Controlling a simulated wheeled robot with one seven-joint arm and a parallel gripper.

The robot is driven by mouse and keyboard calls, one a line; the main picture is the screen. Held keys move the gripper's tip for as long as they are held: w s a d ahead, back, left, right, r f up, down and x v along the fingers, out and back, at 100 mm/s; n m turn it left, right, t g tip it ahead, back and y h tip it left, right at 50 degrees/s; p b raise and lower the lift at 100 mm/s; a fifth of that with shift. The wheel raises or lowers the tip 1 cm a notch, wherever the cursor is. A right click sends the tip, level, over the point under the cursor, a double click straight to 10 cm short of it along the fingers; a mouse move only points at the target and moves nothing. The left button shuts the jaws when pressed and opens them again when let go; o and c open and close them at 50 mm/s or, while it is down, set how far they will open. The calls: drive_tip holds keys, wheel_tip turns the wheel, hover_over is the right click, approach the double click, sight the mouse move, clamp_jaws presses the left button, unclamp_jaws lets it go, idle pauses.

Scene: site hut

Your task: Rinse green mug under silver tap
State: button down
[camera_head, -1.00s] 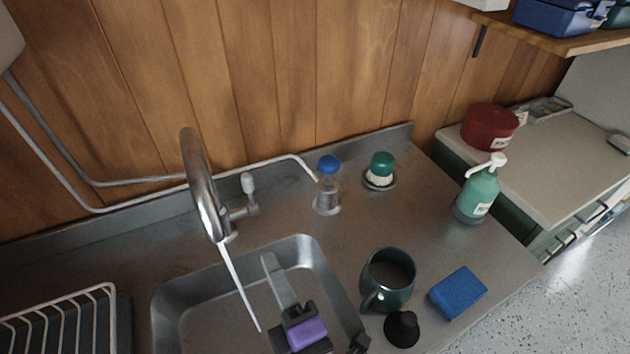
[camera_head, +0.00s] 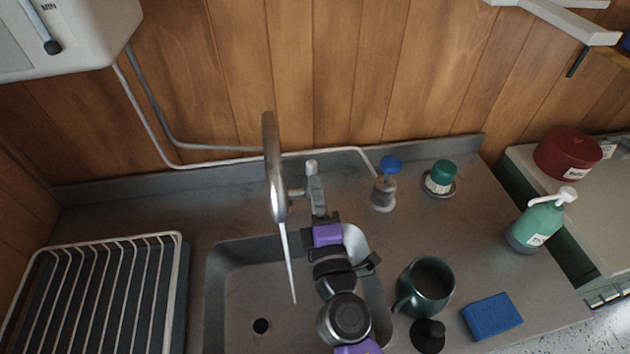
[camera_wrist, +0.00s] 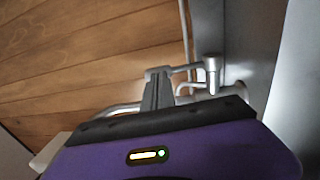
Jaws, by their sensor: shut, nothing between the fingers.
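The dark green mug (camera_head: 430,283) stands upright on the counter right of the sink, its handle toward the sink. The silver tap (camera_head: 273,165) arches over the sink (camera_head: 225,292), and a thin white stream of water (camera_head: 289,268) falls from its spout. My gripper (camera_head: 314,182) is shut and empty, reaching from over the sink to the tap's lever (camera_head: 311,167). In the wrist view my fingertips (camera_wrist: 157,74) are close to the lever (camera_wrist: 212,66). I cannot tell whether they touch it. The mug is not in the wrist view.
A black plug (camera_head: 428,334) and a blue sponge (camera_head: 491,316) lie near the mug. A blue-capped bottle (camera_head: 384,188), a green-topped brush (camera_head: 440,177) and a green pump bottle (camera_head: 537,222) stand farther back. A wire dish rack (camera_head: 100,290) fills the left counter.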

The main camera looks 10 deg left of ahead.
drive_tip(key=shift+w+a, duration=0.15)
drive_tip(key=shift+w, duration=0.25)
drive_tip(key=shift+w+a+r, duration=0.2)
drive_tip(key=shift+w+r, duration=0.3)
drive_tip(key=shift+w, duration=0.15)
drive_tip(key=shift+s, duration=0.1)
